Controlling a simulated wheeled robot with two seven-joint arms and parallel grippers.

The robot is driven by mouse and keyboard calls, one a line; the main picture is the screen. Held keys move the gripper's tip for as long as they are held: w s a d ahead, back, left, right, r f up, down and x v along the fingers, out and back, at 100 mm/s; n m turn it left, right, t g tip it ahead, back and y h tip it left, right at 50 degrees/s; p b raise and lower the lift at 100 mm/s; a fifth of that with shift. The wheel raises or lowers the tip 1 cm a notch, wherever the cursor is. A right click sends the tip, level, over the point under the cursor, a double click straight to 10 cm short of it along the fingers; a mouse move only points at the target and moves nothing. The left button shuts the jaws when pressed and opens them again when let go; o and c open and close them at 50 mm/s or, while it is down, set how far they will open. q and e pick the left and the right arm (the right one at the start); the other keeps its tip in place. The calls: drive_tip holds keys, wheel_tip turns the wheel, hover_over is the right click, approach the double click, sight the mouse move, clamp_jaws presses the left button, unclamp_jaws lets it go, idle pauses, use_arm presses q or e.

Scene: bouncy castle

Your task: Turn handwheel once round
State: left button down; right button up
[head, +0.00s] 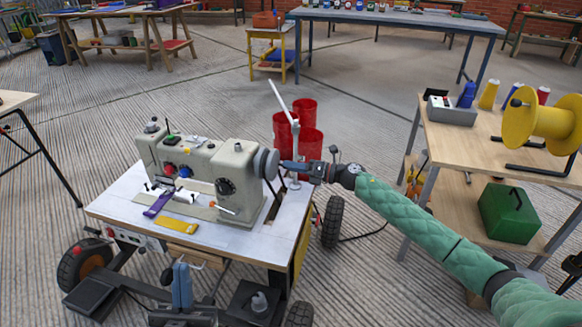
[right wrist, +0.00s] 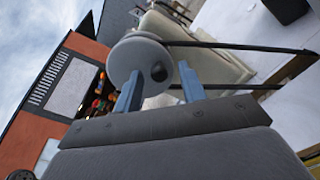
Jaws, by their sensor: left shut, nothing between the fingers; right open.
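A beige sewing machine (head: 200,170) stands on a white-topped table (head: 125,200). Its grey handwheel (head: 269,163) is on the machine's right end. In the right wrist view the handwheel (right wrist: 135,55) is a pale disc with a dark knob (right wrist: 158,72) off its centre. My right gripper (head: 284,165) is at the handwheel's outer side. The right wrist view shows its blue fingers (right wrist: 160,80) open, one on each side of the knob; contact cannot be told. My left gripper (head: 181,285) is shut and empty, low in front of the table.
A thread stand (head: 294,140) with a white rod rises at the table's right rear, close to my right gripper. Red bins (head: 310,145) stand behind it. A purple strip (head: 158,203) and a yellow piece (head: 176,224) lie before the machine. A wooden shelf (head: 450,135) stands at right.

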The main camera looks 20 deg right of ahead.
drive_tip(key=v, duration=0.6)
drive_tip(key=shift+s+d, duration=0.3)
